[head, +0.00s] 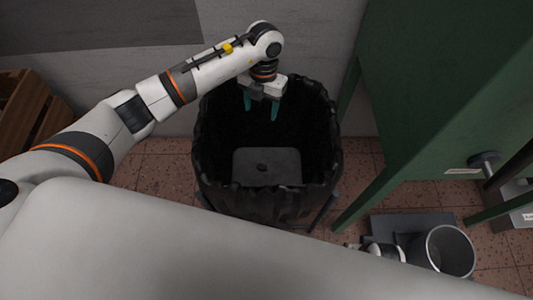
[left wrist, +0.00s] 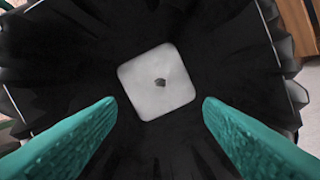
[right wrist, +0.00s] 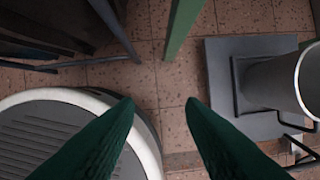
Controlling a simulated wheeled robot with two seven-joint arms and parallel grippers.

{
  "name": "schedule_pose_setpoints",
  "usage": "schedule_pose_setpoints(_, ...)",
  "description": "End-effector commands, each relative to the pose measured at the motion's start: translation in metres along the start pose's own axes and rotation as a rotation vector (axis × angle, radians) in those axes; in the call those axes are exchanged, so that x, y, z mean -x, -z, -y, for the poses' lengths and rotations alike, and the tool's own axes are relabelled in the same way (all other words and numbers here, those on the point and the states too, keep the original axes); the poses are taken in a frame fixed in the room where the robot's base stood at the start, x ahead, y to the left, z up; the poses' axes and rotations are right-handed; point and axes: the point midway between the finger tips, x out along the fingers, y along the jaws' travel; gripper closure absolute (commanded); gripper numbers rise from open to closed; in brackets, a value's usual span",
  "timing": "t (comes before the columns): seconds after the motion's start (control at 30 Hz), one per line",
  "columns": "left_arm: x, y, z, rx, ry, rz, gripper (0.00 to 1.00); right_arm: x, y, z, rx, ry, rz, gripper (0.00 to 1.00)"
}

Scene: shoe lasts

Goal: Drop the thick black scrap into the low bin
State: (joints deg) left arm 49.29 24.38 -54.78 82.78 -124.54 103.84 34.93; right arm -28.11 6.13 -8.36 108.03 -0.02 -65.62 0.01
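The low bin (head: 326,150) is lined with a black bag and stands on the tiled floor; its grey bottom shows in the head view and in the left wrist view (left wrist: 140,78). A small dark scrap (head: 262,167) lies on that bottom, and it also shows in the left wrist view (left wrist: 160,82). My left gripper (head: 261,108) is open and empty over the bin's mouth, with teal fingers pointing down. My right gripper (right wrist: 160,110) is open and empty above the floor, away from the bin.
A green metal frame (head: 440,90) stands to the right of the bin. A grey cylindrical can (head: 450,250) stands on a dark plate at the lower right. A wooden crate (head: 25,110) is at the left. A pale wall is behind the bin.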

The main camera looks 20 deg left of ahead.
Motion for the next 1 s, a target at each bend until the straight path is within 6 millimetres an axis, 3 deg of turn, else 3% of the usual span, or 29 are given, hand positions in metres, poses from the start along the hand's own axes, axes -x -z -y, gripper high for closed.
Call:
schedule_pose_setpoints(0.27, 0.009, 0.001, 0.0, 0.0, 0.0, -0.002, 0.38, 0.001, 0.0, 0.0, 0.0, -0.001, 0.002, 0.64)
schedule_pose_setpoints(0.7, 0.096, 0.001, 0.0, 0.0, 0.001, -0.003, 0.38, -0.033, 0.019, -0.001, 0.003, -0.003, -0.021, 0.64)
schedule_pose_setpoints(1.0, 0.12, 0.0, 0.0, 0.0, 0.0, 0.0, 0.38, -0.041, 0.025, -0.002, 0.005, -0.003, -0.026, 0.64)
